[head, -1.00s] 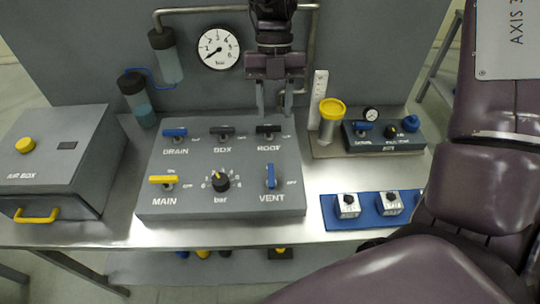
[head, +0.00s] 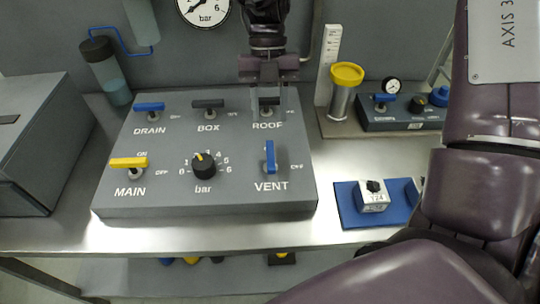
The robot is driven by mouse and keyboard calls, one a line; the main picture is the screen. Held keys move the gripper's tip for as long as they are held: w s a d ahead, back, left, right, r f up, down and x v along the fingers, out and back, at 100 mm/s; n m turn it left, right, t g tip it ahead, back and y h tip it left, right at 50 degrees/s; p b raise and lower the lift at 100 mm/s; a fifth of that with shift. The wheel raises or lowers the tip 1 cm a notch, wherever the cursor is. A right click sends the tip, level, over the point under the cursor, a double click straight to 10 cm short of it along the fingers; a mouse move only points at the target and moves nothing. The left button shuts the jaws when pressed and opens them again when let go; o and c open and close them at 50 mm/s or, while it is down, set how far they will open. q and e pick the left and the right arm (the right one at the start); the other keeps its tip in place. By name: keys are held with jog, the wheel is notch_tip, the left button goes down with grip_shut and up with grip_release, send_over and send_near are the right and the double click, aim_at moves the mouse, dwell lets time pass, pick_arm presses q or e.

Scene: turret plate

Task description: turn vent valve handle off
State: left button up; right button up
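The vent valve handle (head: 270,157) is a blue lever at the right front of the grey valve panel (head: 220,203), above the VENT label. It points along the panel's depth, not toward the OFF mark to its right. My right gripper (head: 268,106) is open, its fingers pointing down, and shows beyond the vent handle. Its fingers appear on either side of the dark ROOF handle (head: 268,101); I cannot tell whether they touch it. Nothing is seen between the fingers except that handle. My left gripper is not in view.
The panel also holds blue DRAIN (head: 149,107), dark BOX (head: 208,104) and yellow MAIN (head: 128,163) handles, plus a bar knob (head: 204,166). A yellow-topped cylinder (head: 342,95) stands behind right. A blue mat (head: 349,208) lies right. Bare table lies along the front.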

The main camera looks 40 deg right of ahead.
aim_at(270, 153)
jog(key=shift+b+x, duration=0.35)
jog(key=shift+x, duration=3.95)
jog(key=shift+w+d, duration=0.1)
grip_shut()
